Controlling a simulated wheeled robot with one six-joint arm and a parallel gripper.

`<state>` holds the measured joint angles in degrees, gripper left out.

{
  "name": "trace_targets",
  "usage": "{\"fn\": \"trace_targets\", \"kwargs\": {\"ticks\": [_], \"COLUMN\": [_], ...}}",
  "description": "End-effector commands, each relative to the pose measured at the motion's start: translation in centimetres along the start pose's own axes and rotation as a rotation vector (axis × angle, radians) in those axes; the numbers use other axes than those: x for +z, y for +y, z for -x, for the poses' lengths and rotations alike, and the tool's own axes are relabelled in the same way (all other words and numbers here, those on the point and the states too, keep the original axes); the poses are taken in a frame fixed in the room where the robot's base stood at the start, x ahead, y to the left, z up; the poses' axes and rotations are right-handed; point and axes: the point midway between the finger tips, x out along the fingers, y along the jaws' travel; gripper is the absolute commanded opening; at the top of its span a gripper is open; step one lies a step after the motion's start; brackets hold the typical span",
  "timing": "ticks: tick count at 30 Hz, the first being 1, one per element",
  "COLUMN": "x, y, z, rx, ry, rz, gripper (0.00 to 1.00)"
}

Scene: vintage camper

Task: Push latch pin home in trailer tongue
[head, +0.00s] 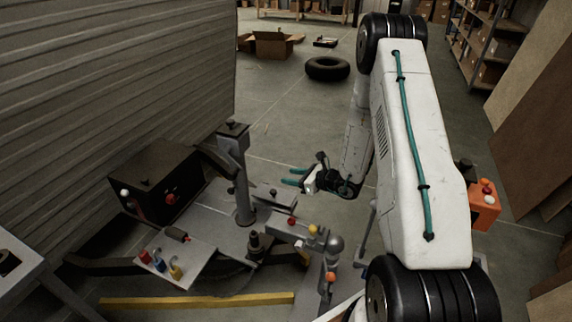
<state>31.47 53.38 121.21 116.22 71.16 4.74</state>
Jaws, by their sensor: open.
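The grey trailer tongue (285,229) runs from the camper's front toward the lower middle. Small knobs stand on and around it: a red one (291,220), a yellow one (312,230) and an orange one (330,276) lower down. I cannot tell which of them, if any, is the latch pin. A round grey ball-shaped part (335,243) stands at the tongue's near end. My gripper (287,177), with teal fingers, is open and looks empty. It is above and behind the tongue in the picture, apart from the knobs, with its fingers pointing left.
A grey jack post (236,170) rises from the tongue, left of my gripper. A dark box (158,180) and a plate with coloured plugs (168,262) are at left. A yellow bar (197,301) lies in front. Floor toward the tyre (327,69) is clear.

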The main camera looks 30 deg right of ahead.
Motion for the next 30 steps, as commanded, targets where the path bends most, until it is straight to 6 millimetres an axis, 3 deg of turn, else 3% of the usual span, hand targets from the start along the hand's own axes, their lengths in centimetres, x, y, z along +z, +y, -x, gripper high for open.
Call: {"fn": "trace_targets", "kwargs": {"ticks": [3,10,30], "x": [2.3,4.8,5.4], "y": [0.2,0.4,0.5], "z": [-0.6,-1.1,-1.2], "rx": [-0.019,-0.046,-0.054], "ry": [0.001,0.003,0.004], "rz": [-0.004,-0.015,-0.016], "gripper": [0.44,0.44,0.44]}}
